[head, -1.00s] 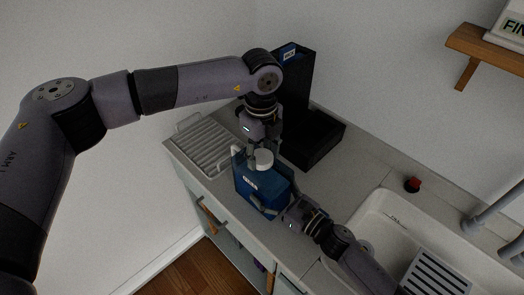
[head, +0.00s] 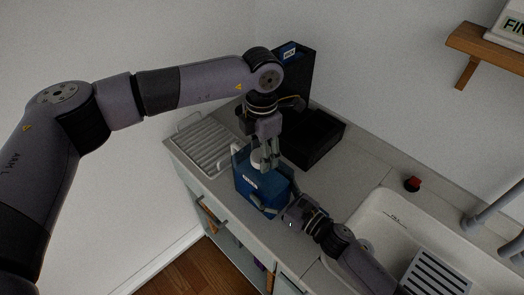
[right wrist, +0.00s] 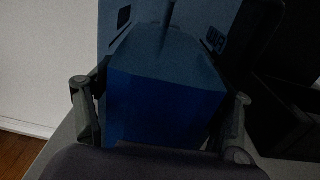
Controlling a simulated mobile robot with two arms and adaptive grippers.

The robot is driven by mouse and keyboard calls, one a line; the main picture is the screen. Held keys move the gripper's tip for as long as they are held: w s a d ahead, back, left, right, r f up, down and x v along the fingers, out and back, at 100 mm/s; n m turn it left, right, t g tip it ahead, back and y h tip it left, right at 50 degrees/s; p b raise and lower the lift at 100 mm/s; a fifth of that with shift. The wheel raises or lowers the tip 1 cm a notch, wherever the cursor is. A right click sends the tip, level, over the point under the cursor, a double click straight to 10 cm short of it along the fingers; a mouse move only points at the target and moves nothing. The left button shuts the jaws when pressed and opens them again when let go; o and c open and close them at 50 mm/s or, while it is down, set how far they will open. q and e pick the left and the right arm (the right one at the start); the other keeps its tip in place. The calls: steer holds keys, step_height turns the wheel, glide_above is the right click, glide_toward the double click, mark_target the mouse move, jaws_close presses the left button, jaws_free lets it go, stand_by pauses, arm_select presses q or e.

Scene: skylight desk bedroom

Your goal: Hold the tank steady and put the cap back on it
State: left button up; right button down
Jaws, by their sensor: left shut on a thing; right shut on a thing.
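The blue tank (head: 262,190) stands on the counter in the head view, with a small white label on its front. Its blue body also fills the middle of the right wrist view (right wrist: 165,105). My right gripper (head: 284,211) is shut on the tank from the right, a finger on either side of it. My left gripper (head: 266,163) points down over the tank's top and is shut on the white cap (head: 257,160). The cap is partly hidden by the fingers, and I cannot tell how it sits on the opening.
A black machine (head: 318,135) with an open bay stands behind the tank. A ribbed drainer tray (head: 205,143) lies to the left. The sink (head: 378,215) is to the right, with a red-topped item (head: 412,184) behind it.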

arm_select(q)
steer(key=m, duration=0.4)
steer(key=shift+d, duration=0.1)
steer(key=m, duration=0.7)
steer(key=shift+m, duration=0.4)
steer(key=m, duration=0.3)
steer(key=shift+s+m, duration=0.1)
steer(key=shift+m, duration=0.2)
steer(key=m, duration=0.7)
steer(key=shift+m, duration=0.4)
steer(key=m, duration=0.3)
steer(key=shift+m, duration=0.4)
steer(key=m, duration=0.5)
steer(key=shift+m, duration=0.3)
steer(key=o, duration=0.9)
steer(key=shift+f, duration=0.1)
